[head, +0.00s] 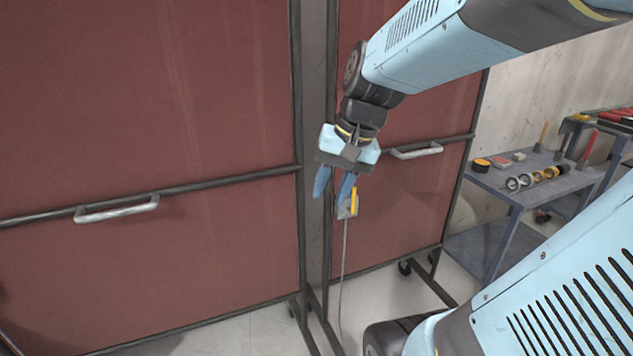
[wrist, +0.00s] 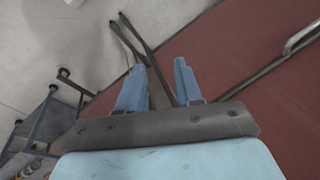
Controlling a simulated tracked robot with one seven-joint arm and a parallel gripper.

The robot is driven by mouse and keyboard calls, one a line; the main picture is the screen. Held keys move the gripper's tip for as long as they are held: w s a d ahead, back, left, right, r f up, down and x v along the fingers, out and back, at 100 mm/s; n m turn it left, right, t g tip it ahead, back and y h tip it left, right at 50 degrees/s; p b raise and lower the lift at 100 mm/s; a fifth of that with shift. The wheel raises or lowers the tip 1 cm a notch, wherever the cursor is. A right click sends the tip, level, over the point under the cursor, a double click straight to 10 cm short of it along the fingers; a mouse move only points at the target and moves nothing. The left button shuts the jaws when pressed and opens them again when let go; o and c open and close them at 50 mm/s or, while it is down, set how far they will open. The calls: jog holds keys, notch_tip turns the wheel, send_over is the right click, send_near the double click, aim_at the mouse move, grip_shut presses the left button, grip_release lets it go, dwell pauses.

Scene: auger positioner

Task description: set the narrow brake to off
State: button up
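A small grey plate with a yellow lever (head: 354,200) sits at the right red panel, beside the dark post, in the head view. A thin cable runs down from it. It may be the narrow brake; no label is readable, and part of it is behind my gripper's finger. My gripper (head: 333,190) hangs in front of the post, fingers down, just left of the lever in the picture. Its two blue fingers are apart with nothing between them, as the wrist view (wrist: 159,67) also shows. Whether a finger touches the lever cannot be told. The lever does not show in the wrist view.
Large red panels (head: 150,120) on dark frames stand ahead, with metal handles (head: 117,209) and (head: 417,151). A grey table (head: 510,190) at the right bears rings and small parts. Wheeled frame feet stand on the pale floor (head: 410,310).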

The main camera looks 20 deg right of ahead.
jog(key=w+d+f+m+t+y, duration=0.1)
jog(key=w+d+f+m+y, duration=0.4)
jog(key=w+m, duration=0.25)
jog(key=w+d+f+m+t+y, duration=0.1)
jog(key=w+d+f+m+y, duration=0.45)
jog(key=w, duration=0.25)
jog(key=w+d+f+m+t+h, duration=0.1)
jog(key=w+d+f+m+t, duration=0.1)
jog(key=d+f+m+t, duration=0.55)
jog(key=w+d+f+m+t+h, duration=0.1)
jog(key=d+f+m+t+h, duration=0.25)
jog(key=d, duration=0.75)
jog(key=y, duration=0.2)
send_over(353, 211)
jog(key=shift+w+d+f+m, duration=0.15)
jog(key=shift+w+f+m, duration=0.2)
jog(key=shift+f, duration=0.3)
grip_shut()
